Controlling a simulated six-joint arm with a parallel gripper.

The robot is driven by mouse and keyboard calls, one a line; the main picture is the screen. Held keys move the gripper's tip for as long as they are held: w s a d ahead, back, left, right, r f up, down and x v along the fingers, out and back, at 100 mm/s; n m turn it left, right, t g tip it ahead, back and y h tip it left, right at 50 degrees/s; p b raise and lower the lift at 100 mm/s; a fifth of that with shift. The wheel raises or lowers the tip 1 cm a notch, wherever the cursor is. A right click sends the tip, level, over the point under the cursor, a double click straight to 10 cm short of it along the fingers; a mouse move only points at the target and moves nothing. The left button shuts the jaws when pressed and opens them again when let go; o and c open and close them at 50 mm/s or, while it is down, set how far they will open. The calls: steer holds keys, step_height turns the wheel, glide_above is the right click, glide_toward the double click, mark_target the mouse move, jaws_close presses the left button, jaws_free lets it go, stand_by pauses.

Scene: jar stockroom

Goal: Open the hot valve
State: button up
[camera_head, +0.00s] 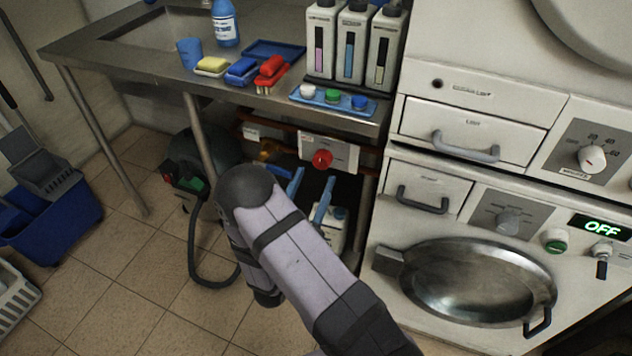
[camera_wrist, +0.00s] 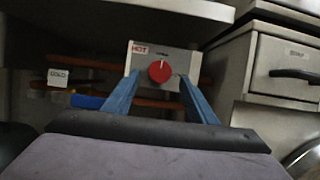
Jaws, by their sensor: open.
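The hot valve is a red round knob (camera_head: 322,158) on a pale plate under the steel counter. In the wrist view the red knob (camera_wrist: 160,71) sits on the plate marked HOT (camera_wrist: 187,58), with a light pointer line standing upright near its top. My gripper (camera_head: 311,178) is open, its two blue fingers apart. In the wrist view my gripper (camera_wrist: 160,80) has one finger on each side of the knob's line, with the knob showing between the fingertips. I cannot tell how far the tips are from the knob; nothing is held.
A sign marked COLD (camera_wrist: 60,76) hangs left of the hot plate. Copper pipes (camera_wrist: 100,66) run behind. The counter (camera_head: 120,30) overhangs above, a counter leg (camera_head: 200,135) stands left, and the white machine with drawers (camera_head: 425,190) borders the right. A dark vacuum (camera_head: 200,160) stands left.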

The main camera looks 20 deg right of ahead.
steer(key=shift+b+v, duration=0.5)
steer(key=shift+v, duration=1.45)
